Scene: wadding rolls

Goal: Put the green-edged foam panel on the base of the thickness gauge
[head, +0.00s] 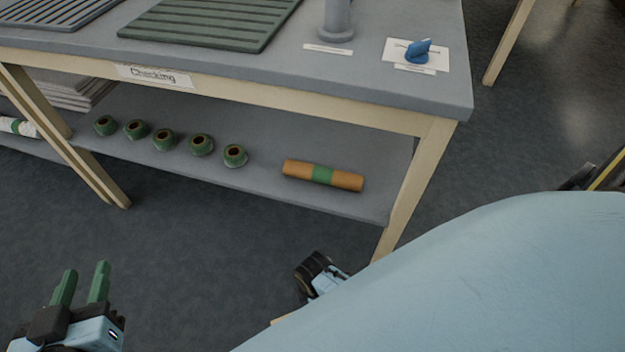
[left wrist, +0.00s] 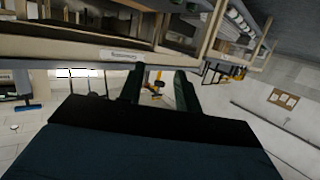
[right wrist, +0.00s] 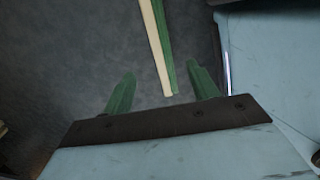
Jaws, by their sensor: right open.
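A thin cream strip with a green edge, which looks like the foam panel seen edge-on (right wrist: 152,35), runs down the right wrist view. Its near end lies between the spread fingers of my right gripper (right wrist: 162,92); no contact shows. The right fingers do not show in the head view. My left gripper (head: 81,284) is open and empty at the lower left; its fingers also show apart in the left wrist view (left wrist: 160,90). A grey upright post with a round foot (head: 336,34) stands on the table, probably part of the thickness gauge; its top is cut off.
The table (head: 390,90) carries a green slatted rack (head: 205,22) and a blue object (head: 418,51) on white paper. Its lower shelf (head: 260,185) holds several green rolls and an orange roll (head: 298,169) with a green band. Open floor (head: 200,250) lies in front.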

